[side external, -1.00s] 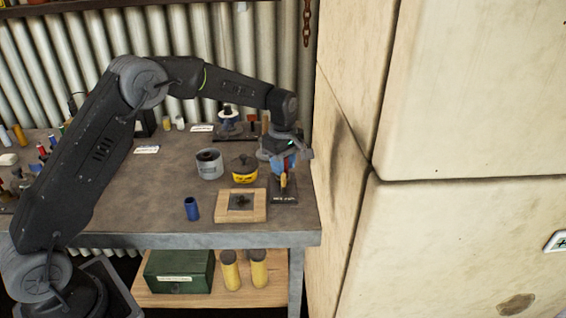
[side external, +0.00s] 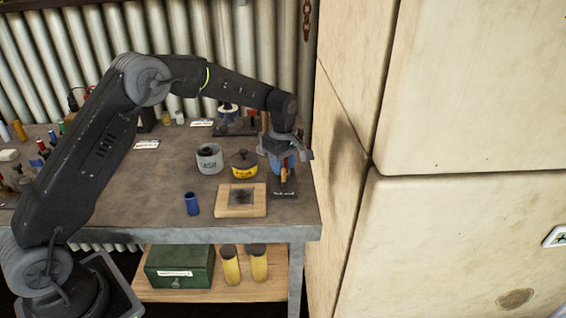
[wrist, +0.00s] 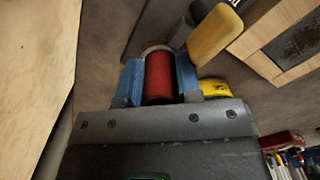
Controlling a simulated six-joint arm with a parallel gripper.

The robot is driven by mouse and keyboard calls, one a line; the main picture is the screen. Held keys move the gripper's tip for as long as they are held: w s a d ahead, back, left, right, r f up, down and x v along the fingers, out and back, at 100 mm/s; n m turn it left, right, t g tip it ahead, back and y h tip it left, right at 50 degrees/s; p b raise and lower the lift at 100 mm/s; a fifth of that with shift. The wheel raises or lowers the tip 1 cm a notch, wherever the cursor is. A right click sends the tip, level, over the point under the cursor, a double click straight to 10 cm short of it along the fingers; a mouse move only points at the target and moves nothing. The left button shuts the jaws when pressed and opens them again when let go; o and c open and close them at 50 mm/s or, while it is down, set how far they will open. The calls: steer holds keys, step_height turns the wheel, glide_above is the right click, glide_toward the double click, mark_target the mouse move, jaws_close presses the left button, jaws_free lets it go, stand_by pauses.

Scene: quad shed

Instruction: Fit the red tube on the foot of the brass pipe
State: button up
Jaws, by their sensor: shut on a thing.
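My gripper (wrist: 160,80) has blue fingers shut on the red tube (wrist: 160,76), one finger on each side. In the side view my gripper (side external: 284,163) is low over a dark base plate (side external: 285,194) at the bench's right end, and the tube is mostly hidden. A pale ring (wrist: 158,48) shows at the tube's far end. I cannot tell whether the tube touches it. A mustard-yellow upright piece (wrist: 214,36) stands close beside the fingers; it also shows in the side view (side external: 284,178). I cannot clearly identify the brass pipe.
A wooden block with a dark inset (side external: 240,209), a yellow pot (side external: 244,164) and a grey tin (side external: 209,158) stand left of my gripper. A blue tube (side external: 191,203) stands near the front edge. A tall pale cabinet (side external: 343,190) is close on the right.

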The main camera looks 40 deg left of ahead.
steer(key=o, duration=1)
steer(key=shift+o, duration=0.4)
steer(key=o, duration=0.3)
steer(key=shift+r, duration=3.5)
